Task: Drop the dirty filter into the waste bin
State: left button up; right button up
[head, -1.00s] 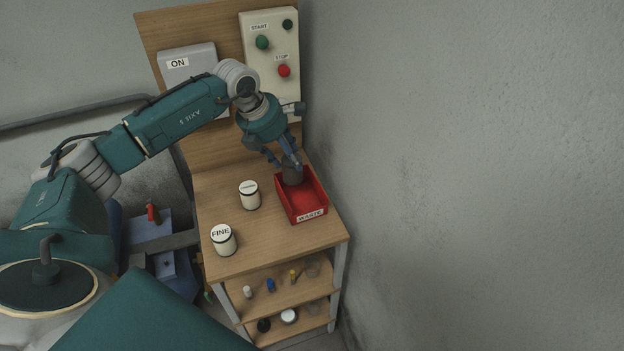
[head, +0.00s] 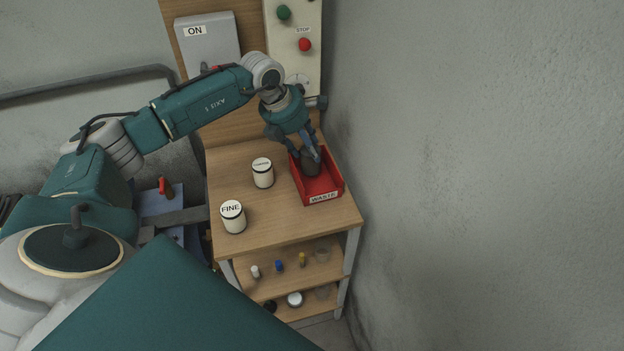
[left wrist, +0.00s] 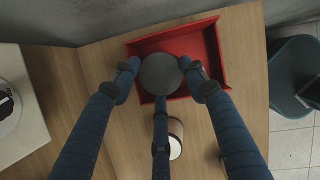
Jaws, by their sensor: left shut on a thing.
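The dirty filter (head: 309,165) is a dark grey cylinder, held in my left gripper (head: 311,155) over the red waste bin (head: 325,190). In the left wrist view the gripper's blue fingers (left wrist: 163,88) close around the round grey top of the filter (left wrist: 160,73). The red bin (left wrist: 208,40) lies beneath and beyond it. The filter is at or just inside the bin's left back part; I cannot tell whether it touches the bin floor. The bin's front carries a WASTE label. My right gripper does not show.
On the wooden bench (head: 275,215) stand a white canister marked FINE (head: 233,217) and another labelled white canister (head: 263,173). A control panel (head: 293,60) and grey ON box (head: 207,45) are behind. Small items sit on lower shelves. A wall (head: 480,170) borders the right.

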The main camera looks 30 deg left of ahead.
pick_arm(q)
jog(key=o, duration=1.4)
jog(key=shift+c, duration=0.2)
jog(key=shift+o, duration=1)
jog(key=shift+r, duration=0.1)
jog(key=shift+s+r, duration=0.1)
jog(key=shift+r, duration=0.1)
jog(key=v, duration=1.1)
jog(key=shift+r, duration=0.2)
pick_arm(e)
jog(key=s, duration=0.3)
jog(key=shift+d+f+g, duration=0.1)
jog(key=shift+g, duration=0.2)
pick_arm(q)
jog(key=shift+s, duration=0.15)
